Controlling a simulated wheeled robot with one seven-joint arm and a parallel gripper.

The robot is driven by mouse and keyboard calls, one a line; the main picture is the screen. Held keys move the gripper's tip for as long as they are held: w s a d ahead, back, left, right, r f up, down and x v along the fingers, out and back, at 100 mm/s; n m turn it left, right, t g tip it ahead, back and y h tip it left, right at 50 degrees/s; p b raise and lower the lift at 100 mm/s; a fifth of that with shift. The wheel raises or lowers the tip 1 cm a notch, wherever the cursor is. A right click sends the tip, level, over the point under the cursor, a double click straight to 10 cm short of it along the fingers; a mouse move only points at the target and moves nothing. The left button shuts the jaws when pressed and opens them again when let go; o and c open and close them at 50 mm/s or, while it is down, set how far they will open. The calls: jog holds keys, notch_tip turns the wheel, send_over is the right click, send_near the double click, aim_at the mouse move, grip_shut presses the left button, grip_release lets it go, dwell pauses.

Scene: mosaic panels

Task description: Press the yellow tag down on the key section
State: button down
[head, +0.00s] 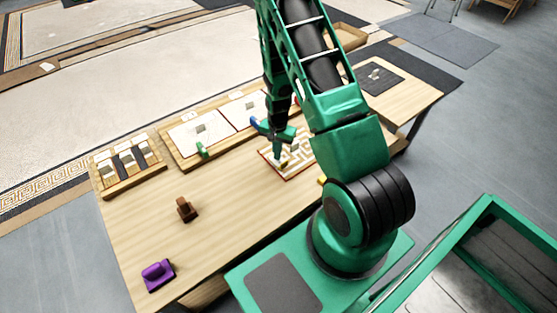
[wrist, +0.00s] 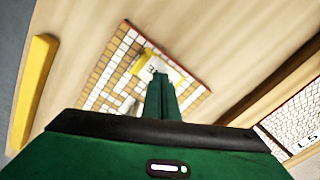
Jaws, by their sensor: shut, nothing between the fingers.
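The key section is a small panel with a white and tan meander pattern (head: 286,158) on the table; it also shows in the wrist view (wrist: 108,90). The yellow tag (wrist: 142,62) appears as a small yellow piece with dark marks on the panel, just beyond my fingertips. My gripper (wrist: 160,76) is shut and empty, its fingers pointing down over the panel. In the head view my gripper (head: 278,156) is over the panel's left part. I cannot tell whether the fingertips touch the tag. The fingers and wrist hide part of the panel.
A yellow bar (wrist: 34,85) lies left of the panel in the wrist view. White-faced panels in a wooden frame (head: 194,132) stand behind. The table between is bare.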

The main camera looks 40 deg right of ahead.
jog(key=shift+f, duration=0.5)
jog(key=shift+r, duration=0.1)
dwell(0.4)
notch_tip(320, 180, up, 8)
dwell(1.0)
dwell(0.4)
